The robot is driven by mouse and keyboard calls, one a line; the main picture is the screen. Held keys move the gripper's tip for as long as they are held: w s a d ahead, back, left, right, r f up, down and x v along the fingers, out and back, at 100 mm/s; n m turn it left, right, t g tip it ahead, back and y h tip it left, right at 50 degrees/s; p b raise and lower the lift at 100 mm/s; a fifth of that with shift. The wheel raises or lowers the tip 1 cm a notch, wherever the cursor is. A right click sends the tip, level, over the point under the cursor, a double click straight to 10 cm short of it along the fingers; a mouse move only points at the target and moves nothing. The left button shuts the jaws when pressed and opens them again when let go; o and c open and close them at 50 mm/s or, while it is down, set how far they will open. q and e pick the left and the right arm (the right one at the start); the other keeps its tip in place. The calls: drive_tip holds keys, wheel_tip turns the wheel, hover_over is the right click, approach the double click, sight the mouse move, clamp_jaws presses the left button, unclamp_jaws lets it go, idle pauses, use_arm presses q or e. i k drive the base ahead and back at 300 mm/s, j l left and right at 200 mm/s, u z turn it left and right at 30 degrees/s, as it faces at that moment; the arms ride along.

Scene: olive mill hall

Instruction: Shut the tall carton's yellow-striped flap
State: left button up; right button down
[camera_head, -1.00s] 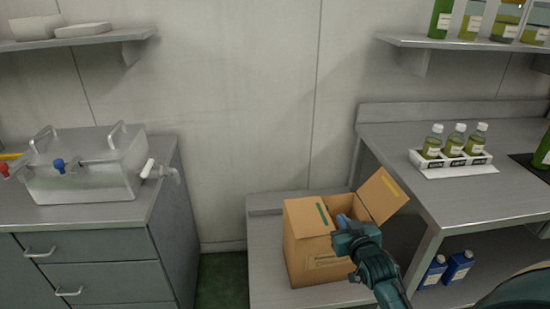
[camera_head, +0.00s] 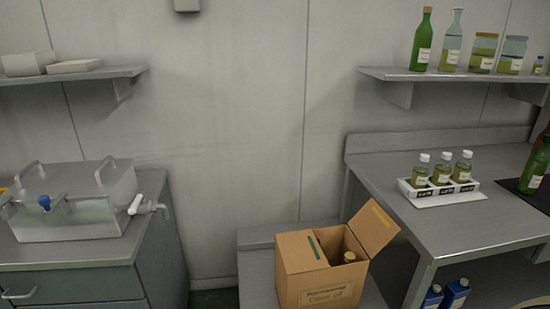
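The tall carton (camera_head: 318,279) is an open brown cardboard box on a low steel bench. Its yellow-striped flap (camera_head: 373,228) stands up and leans outward to the right, open. A green-striped flap (camera_head: 302,251) on the left side lies nearly flat, partly over the opening. A bottle top (camera_head: 349,257) shows inside the carton. The carton's base is cut off by the lower picture edge. Neither of my grippers is in view.
A steel table (camera_head: 440,212) stands right of the carton, close to the raised flap, with a white rack (camera_head: 438,188) of small bottles. A shelf (camera_head: 455,77) with bottles hangs above. A steel tank (camera_head: 75,205) stands on the left counter.

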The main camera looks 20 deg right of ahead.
sight(374, 229)
drive_tip(key=z, duration=0.4)
drive_tip(key=l+z, duration=0.1)
drive_tip(key=z, duration=0.65)
drive_tip(key=i+l+z, duration=0.1)
drive_tip(key=z, duration=0.3)
